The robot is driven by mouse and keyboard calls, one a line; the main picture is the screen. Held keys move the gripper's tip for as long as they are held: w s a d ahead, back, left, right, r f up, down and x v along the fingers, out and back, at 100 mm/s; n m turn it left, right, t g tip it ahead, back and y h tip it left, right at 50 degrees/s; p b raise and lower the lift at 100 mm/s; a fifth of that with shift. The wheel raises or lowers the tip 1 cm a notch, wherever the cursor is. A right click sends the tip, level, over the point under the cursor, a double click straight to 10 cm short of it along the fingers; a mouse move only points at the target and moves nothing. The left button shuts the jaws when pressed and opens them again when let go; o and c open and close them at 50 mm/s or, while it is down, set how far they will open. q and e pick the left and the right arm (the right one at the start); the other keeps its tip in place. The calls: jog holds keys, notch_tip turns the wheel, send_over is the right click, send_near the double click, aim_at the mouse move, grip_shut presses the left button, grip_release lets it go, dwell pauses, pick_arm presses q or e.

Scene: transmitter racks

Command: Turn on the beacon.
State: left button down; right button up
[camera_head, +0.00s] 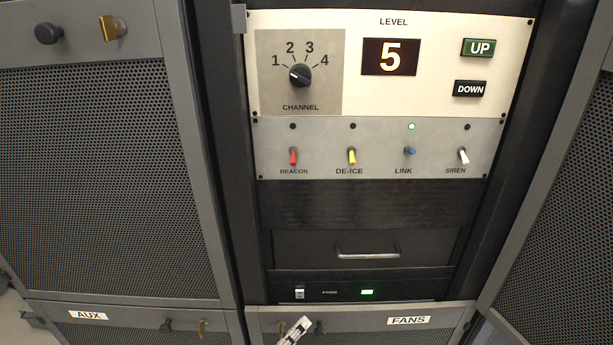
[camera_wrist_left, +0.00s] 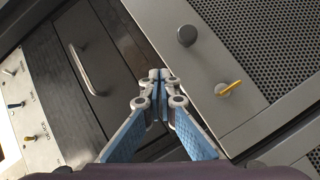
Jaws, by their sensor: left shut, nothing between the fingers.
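The beacon switch (camera_head: 293,156) is a red toggle at the left end of the grey switch panel (camera_head: 330,130) in the head view. The small lamp (camera_head: 293,126) above it is dark. My left gripper (camera_head: 300,326) is at the bottom of the head view, well below the switch and in front of the lower doors. In the left wrist view my left gripper (camera_wrist_left: 160,78) has its fingertips together with nothing between them. The red toggle cannot be made out in the left wrist view. My right gripper is in neither view.
Yellow de-ice (camera_head: 351,156), blue link (camera_head: 409,151) and white siren (camera_head: 463,155) toggles share the row; the link lamp (camera_head: 412,127) glows green. Above are a channel knob (camera_head: 300,75) and level display (camera_head: 390,57) reading 5. A drawer handle (camera_head: 368,252) sticks out below.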

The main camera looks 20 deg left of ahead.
pick_arm(q)
notch_tip(320, 180, up, 14)
jog(key=w+a+r+n+t, duration=0.1)
jog(key=a+n+t, duration=0.1)
jog(key=n+t, duration=0.3)
jog(key=n+t+y, duration=0.4)
jog(key=n+y, duration=0.2)
jog(key=n, duration=0.5)
send_near(270, 164)
jog(key=v, duration=0.4)
jog(key=shift+a+f, duration=0.1)
jog(key=p+x, duration=0.5)
jog(key=x, duration=0.5)
jog(key=shift+w+r, duration=0.3)
jog(key=shift+s+d+r+p, duration=0.1)
jog(key=shift+d+r+p, duration=0.2)
jog(key=shift+d, duration=0.3)
jog(key=shift+s+d+r+p, duration=0.1)
jog(key=shift+d+r+p, duration=0.15)
jog(key=shift+d, duration=0.35)
jog(key=shift+d+r+m, duration=0.1)
jog(key=shift+d+m, duration=0.2)
jog(key=shift+d, duration=0.35)
